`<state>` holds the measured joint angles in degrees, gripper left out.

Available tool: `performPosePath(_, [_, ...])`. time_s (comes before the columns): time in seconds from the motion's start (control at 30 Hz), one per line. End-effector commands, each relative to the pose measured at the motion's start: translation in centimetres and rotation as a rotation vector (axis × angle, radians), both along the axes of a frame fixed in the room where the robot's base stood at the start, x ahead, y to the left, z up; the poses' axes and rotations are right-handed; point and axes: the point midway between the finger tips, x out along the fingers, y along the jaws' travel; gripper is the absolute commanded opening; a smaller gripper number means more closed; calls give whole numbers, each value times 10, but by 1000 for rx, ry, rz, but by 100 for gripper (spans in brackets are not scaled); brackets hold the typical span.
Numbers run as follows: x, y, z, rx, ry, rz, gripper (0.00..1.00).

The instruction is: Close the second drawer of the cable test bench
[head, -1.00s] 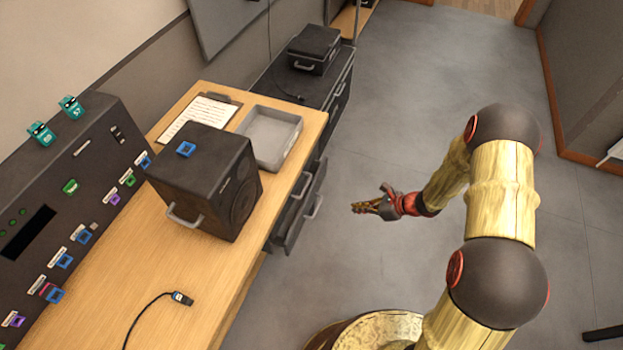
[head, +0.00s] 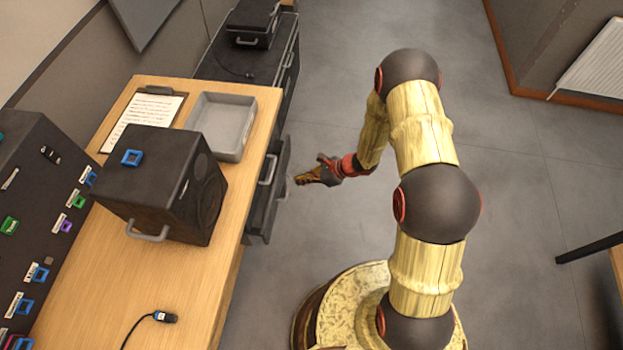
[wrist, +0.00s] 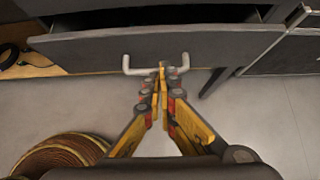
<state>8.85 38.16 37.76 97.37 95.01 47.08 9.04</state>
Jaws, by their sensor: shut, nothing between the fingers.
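The cable test bench (head: 200,310) has a wooden top, with dark drawers under its right edge in the head view. A dark drawer (head: 267,212) stands out from the bench there. In the wrist view a dark drawer front (wrist: 90,48) with a pale bar handle (wrist: 128,66) spans the upper part. My gripper (head: 300,180) is shut and empty. In the wrist view its fingertips (wrist: 162,68) overlap the middle of the handle; I cannot tell whether they touch it. Which drawer in the stack this front belongs to is not clear.
A black speaker box (head: 165,190), a grey tray (head: 222,125) and a clipboard (head: 143,122) rest on the bench top. A dark cabinet (head: 255,65) stands beyond it. The grey floor (head: 480,200) to the right is largely clear.

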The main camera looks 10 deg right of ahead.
Motion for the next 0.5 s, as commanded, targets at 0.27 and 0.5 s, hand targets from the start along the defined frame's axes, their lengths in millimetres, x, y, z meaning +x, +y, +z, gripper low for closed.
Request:
performPosePath(0.27, [13, 37, -10, -1, -2, 3, 0])
performPosePath(0.5, [17, 47, -8, 0, 0, 0, 0])
